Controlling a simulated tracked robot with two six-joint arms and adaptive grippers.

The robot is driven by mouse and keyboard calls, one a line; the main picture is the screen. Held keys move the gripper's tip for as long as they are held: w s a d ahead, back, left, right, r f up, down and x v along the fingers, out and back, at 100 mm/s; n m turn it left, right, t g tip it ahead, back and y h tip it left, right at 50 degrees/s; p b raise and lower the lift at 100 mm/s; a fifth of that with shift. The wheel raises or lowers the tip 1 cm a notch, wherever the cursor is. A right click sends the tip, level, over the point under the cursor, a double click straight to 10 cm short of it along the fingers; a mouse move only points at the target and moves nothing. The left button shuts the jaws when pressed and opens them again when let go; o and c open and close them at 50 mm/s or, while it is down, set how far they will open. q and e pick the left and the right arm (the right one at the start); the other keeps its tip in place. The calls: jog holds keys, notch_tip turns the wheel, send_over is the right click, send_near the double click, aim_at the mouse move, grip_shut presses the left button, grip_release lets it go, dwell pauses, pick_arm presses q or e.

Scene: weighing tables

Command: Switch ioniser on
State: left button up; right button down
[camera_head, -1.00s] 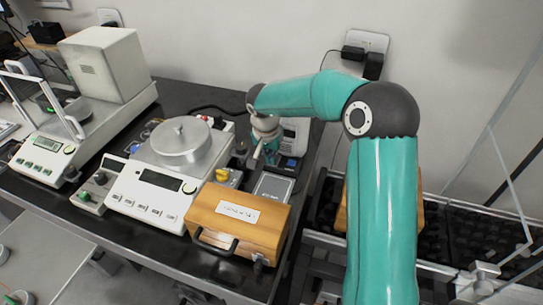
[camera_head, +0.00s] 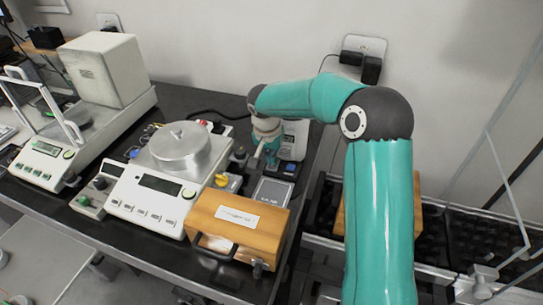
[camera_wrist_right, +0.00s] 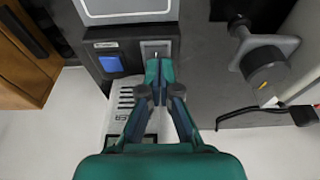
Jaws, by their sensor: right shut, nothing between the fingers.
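The ioniser appears to be a small white unit (camera_head: 297,138) with a dark base at the back right of the black table, partly hidden by my right arm. In the right wrist view its dark base (camera_wrist_right: 98,65) carries a blue button (camera_wrist_right: 110,64) and a pale metal plate with a small switch (camera_wrist_right: 155,46). Its white body (camera_wrist_right: 122,108) has dark slits and lies partly behind the fingers. My right gripper (camera_wrist_right: 159,66) is shut and empty, its tips right at the switch plate; I cannot tell whether they touch. It also shows in the head view (camera_head: 270,158). My left gripper is not in view.
A balance (camera_head: 157,201) with a round metal lid (camera_head: 180,147) stands left of the ioniser. A wooden box (camera_head: 235,228) is in front. A grey knobbed device (camera_wrist_right: 265,65) is near the gripper, and a black cable (camera_wrist_right: 250,110) runs close by.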

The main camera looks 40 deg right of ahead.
jog(key=p+v, duration=0.1)
jog(key=v, duration=0.1)
jog(key=p+v, duration=0.1)
jog(key=v, duration=0.1)
jog(key=shift+w+d+r+p, duration=0.15)
jog(key=shift+d+r+p, duration=0.05)
jog(key=shift+p, duration=0.1)
jog(key=s+a+r+b, duration=0.1)
jog(key=a+r, duration=0.3)
jog(key=r, duration=0.4)
jog(key=shift+s+r, duration=0.2)
jog(key=shift+s, duration=0.4)
